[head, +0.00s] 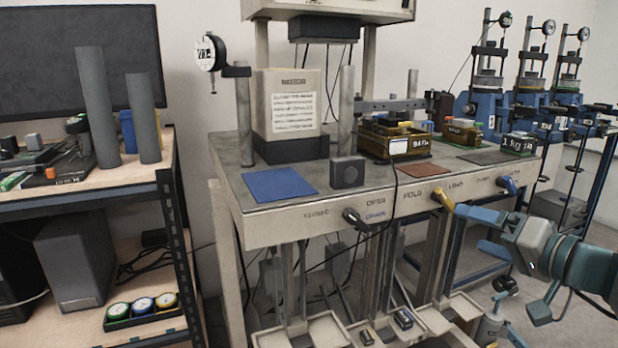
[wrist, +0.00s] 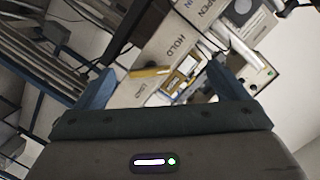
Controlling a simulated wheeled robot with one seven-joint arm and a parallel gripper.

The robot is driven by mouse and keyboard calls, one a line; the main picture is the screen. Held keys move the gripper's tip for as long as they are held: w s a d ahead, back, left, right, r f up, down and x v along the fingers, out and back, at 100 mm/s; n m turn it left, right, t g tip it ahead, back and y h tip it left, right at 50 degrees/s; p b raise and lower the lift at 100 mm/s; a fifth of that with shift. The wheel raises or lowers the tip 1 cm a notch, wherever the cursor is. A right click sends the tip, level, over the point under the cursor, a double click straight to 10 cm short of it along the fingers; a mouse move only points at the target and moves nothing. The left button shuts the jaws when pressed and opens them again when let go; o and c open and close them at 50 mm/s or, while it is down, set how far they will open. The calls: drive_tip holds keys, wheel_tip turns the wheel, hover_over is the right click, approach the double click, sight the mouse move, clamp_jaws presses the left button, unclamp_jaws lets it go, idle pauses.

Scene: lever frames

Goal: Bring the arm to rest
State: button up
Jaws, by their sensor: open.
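My gripper (head: 466,228) reaches in from the right in the head view, in front of the bench's front panel. Its two blue-grey fingers are spread and hold nothing. The yellow lever (head: 443,199) on the panel appears just beyond the fingertips; whether they touch cannot be told. In the wrist view my gripper (wrist: 160,70) is open, with the yellow lever (wrist: 150,72) and the panel labels "HOLD" and "LOAD" showing between the fingers. My arm (head: 585,265) is stretched out at the right edge of the head view.
A black lever (head: 355,218) and a blue lever (head: 508,185) also stick out of the panel (head: 300,222). The bench top holds a blue mat (head: 279,184), a dark block (head: 347,172) and posts. A shelf (head: 95,185) stands left. Blue machines (head: 480,105) stand behind right.

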drive_tip(key=s+a+r+n+g+h+p, duration=0.1)
drive_tip(key=s+a+r+g+p, duration=0.15)
drive_tip(key=a+g+p, duration=0.4)
drive_tip(key=s+a+r+n+g+p, duration=0.1)
drive_tip(key=s+a+g+p, duration=0.25)
drive_tip(key=a+p, duration=0.5)
drive_tip(key=s+a+r+n+g+h+p, duration=0.1)
drive_tip(key=s+r+h+p, duration=0.5)
drive_tip(key=p, duration=0.9)
drive_tip(key=shift+s+r+n+g, duration=0.25)
drive_tip(key=shift+r+n, duration=0.45)
drive_tip(key=shift+r, duration=0.45)
